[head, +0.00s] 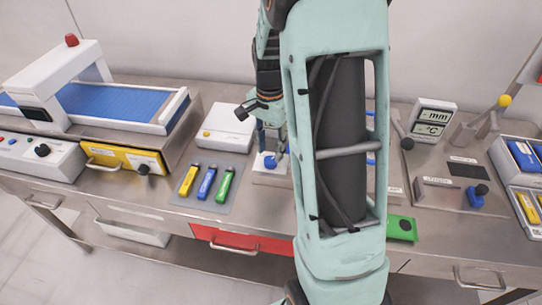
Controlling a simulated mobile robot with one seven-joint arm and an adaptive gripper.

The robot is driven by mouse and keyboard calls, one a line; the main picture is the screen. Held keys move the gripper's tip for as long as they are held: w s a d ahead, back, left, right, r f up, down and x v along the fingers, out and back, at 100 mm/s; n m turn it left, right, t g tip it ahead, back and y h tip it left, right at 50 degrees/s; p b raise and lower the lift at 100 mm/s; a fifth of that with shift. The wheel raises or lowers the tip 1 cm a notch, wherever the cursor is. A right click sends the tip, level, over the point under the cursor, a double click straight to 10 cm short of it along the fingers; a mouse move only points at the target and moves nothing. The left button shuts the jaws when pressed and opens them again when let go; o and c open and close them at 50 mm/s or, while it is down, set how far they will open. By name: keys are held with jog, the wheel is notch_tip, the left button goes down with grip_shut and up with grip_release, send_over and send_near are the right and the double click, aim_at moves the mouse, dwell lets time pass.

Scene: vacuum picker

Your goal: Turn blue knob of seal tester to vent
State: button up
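A small white unit (271,178) stands on the steel bench, left of my large arm link, with a blue knob (270,163) on its top. I cannot read a label on it or the knob's setting. My gripper (272,150) points down just above this knob. It is small and partly hidden by my arm, so I cannot tell whether its fingers touch the knob or how far they are apart. Another blue knob-like part (475,201) sits on a metal plate at the right. My arm link hides the middle of the bench.
A conveyor with a blue belt (120,101) stands at the left. A white box (226,129) and a mat with yellow, blue and green sticks (209,183) lie left of my gripper. A display stand (432,118) and bins (525,155) are at the right. A red drawer (240,241) is below.

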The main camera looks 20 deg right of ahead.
aim_at(271, 159)
jog(key=shift+f, duration=1.95)
jog(key=c, duration=0.9)
